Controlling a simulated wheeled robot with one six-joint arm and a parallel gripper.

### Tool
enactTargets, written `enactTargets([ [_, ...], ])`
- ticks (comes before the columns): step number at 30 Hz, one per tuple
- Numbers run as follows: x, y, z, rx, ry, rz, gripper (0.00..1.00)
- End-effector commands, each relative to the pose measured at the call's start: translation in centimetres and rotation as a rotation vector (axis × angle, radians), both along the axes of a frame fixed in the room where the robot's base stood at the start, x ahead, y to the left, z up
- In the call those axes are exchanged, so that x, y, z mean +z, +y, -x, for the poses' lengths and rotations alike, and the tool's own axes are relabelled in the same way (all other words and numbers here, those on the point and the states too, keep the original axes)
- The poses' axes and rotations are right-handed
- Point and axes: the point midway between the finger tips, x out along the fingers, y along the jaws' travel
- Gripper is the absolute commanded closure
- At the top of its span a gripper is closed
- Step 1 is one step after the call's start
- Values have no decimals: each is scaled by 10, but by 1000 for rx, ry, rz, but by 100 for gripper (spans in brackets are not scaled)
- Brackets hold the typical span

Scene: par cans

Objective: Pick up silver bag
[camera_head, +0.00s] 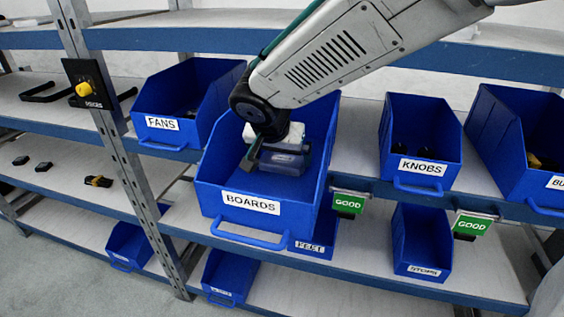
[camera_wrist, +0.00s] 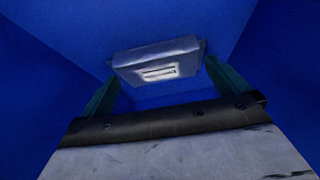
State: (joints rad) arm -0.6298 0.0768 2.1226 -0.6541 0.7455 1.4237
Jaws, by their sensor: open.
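The silver bag (camera_wrist: 158,62) lies inside the blue bin labelled BOARDS (camera_head: 209,197), with a small pale label on its face. In the head view the silver bag (camera_head: 283,160) shows partly, just below my gripper. My gripper (camera_head: 265,160) reaches down into the bin from above. In the wrist view my gripper (camera_wrist: 160,88) is open, with one greenish finger on each side of the near part of the bag. Whether the fingers touch the bag I cannot tell.
The bin's blue walls stand close around my gripper. A FANS bin (camera_head: 165,95) stands to the left and a KNOBS bin (camera_head: 420,150) to the right. A metal shelf post (camera_head: 110,135) rises at the left. Small dark parts lie on the left shelf.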

Motion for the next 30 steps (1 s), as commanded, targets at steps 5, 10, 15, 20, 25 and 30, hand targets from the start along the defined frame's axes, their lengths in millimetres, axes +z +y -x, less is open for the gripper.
enactTargets([
  [5, -10, -2, -5, 0, 0, 0, 0],
  [10, -9, -2, -5, 0, 0, 0, 0],
  [15, -9, -2, -5, 0, 0, 0, 34],
  [20, -9, -2, -5, 0, 0, -1, 34],
  [25, -2, -2, -5, -1, -3, -1, 34],
  [30, 27, -2, -6, -1, -5, -4, 34],
])
